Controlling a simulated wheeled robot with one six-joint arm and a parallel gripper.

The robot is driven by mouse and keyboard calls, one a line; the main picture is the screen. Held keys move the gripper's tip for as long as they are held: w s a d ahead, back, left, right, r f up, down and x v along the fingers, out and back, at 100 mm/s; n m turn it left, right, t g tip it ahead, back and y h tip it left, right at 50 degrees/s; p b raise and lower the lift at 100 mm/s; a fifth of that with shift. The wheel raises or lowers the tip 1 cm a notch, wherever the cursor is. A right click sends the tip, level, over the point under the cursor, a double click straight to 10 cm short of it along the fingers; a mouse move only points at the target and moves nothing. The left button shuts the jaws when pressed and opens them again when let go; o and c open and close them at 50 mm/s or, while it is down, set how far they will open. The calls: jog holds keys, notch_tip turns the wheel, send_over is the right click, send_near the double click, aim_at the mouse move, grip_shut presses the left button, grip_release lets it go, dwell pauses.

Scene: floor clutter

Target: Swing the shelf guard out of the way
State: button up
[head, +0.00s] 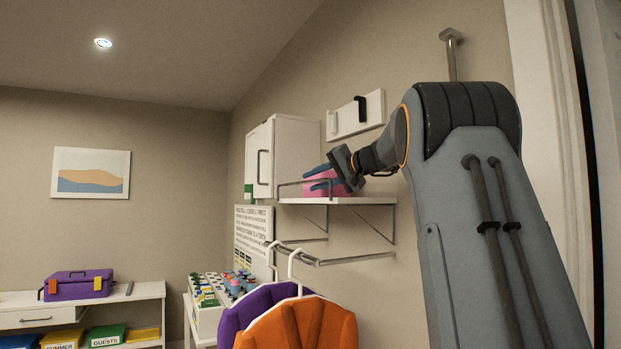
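The shelf guard (291,184) is a thin metal rail standing above the front left part of a white wall shelf (345,201). A pink object with blue parts (322,180) is on the shelf behind the rail. My gripper (342,168) is dark grey and reaches in from the right, just above the shelf and in front of the pink object. It covers part of that object and the right end of the rail. I cannot tell whether it touches the rail or how its fingers stand.
A white cabinet (287,155) hangs left of the shelf, and a hook board (354,114) is above it. Below, a metal rail (330,259) holds orange (298,325) and purple (254,308) garments. A purple toolbox (78,286) stands on the far-left unit.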

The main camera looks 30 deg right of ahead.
jog(key=shift+p+x, duration=0.3)
jog(key=shift+x, duration=0.7)
grip_shut()
jog(key=shift+a, duration=0.1)
